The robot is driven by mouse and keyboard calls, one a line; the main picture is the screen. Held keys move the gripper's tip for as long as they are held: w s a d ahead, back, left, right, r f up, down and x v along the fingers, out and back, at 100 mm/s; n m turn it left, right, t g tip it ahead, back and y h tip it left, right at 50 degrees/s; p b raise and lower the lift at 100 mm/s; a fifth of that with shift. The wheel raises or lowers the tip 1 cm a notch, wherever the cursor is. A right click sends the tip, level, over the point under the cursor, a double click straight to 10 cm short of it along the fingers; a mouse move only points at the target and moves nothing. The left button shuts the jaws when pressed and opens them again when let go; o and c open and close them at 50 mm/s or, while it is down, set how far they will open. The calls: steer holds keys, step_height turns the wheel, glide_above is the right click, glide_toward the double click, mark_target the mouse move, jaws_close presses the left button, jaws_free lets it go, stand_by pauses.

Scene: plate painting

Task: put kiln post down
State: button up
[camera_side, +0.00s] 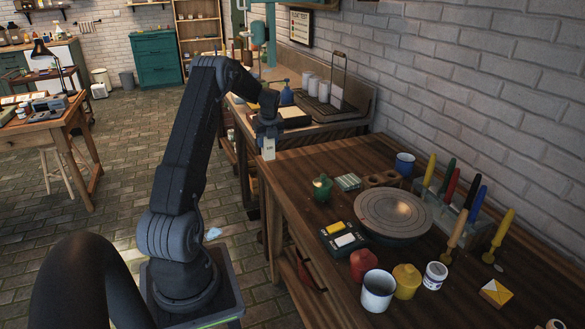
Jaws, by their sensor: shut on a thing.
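The kiln post, a pale block with a small dark marking (268,149), hangs upright from my gripper (267,136). My gripper points down and is shut on its upper part. In the side view both are at the far left corner of the brown wooden worktable (310,160). I cannot tell whether the post's lower end touches the tabletop or is just above it or beside its edge.
A green lidded jar (321,188), a grey round wheel plate (393,214), a dark box with yellow and white blocks (343,240), a blue cup (404,163) and a rack of coloured tools (466,205) stand on the table. A red pot (363,265), white mug (377,291) and yellow jar (406,281) stand near the front. The table's far left part is clear.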

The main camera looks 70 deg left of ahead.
steer(key=shift+w+d+f, duration=0.3)
steer(key=shift+w+f, duration=1.15)
steer(key=shift+f, duration=0.05)
steer(key=shift+w+d+f, duration=0.25)
steer(key=shift+w+f, duration=1.2)
steer(key=shift+f, duration=0.1)
steer(key=shift+w+d+f, duration=0.3)
steer(key=shift+w+f, duration=1.15)
steer(key=shift+f, duration=0.05)
steer(key=shift+f, duration=0.2)
steer(key=o, duration=1.1)
